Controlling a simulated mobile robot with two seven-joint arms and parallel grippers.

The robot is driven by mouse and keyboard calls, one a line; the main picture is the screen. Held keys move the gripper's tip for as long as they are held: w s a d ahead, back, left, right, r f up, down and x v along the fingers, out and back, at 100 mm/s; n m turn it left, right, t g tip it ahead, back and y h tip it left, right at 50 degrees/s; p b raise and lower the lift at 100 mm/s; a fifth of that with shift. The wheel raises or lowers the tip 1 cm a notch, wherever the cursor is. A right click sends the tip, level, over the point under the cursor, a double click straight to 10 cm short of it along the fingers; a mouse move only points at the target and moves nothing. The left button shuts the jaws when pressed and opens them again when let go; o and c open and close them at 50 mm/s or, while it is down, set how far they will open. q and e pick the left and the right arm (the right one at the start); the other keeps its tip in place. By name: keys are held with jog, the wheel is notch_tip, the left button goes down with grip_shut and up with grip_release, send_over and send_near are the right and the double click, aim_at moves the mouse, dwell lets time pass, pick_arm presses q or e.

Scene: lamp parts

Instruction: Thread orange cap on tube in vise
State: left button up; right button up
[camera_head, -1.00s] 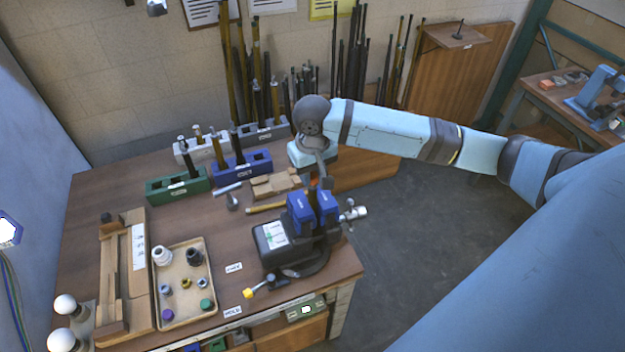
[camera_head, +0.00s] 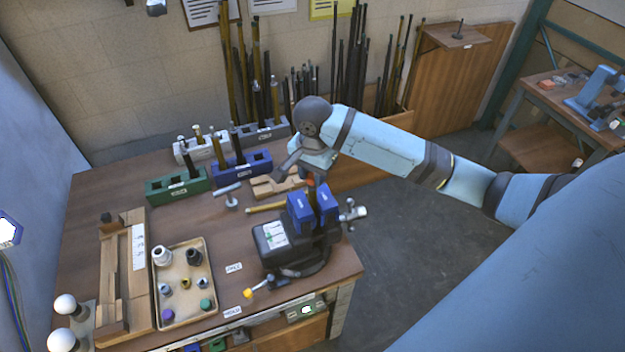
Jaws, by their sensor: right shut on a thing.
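The vise (camera_head: 272,238) stands at the right front of the workbench, with blue jaws (camera_head: 300,212). A short dark upright piece, which looks like the tube, shows just above the jaws. A small orange spot, the orange cap (camera_head: 310,183), sits at its top, directly under my right gripper (camera_head: 309,174). My right gripper is shut on the cap, pointing down over the vise; its fingertips are small and partly hidden by the wrist. I cannot tell how far the cap sits on the tube. My left gripper is not in view.
A tray (camera_head: 209,284) with several small parts lies left of the vise, beside a wooden fixture (camera_head: 110,285). Green (camera_head: 178,186), blue (camera_head: 240,165) and white blocks holding rods stand behind. A wooden block (camera_head: 275,186) and a small hammer-like tool (camera_head: 230,195) lie near the gripper.

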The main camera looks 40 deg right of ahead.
jog(key=shift+f+m, duration=0.2)
jog(key=shift+m, duration=1)
jog(key=shift+s+a+m, duration=0.1)
jog(key=shift+m, duration=0.6)
jog(key=o, duration=1.1)
jog(key=shift+r, duration=0.1)
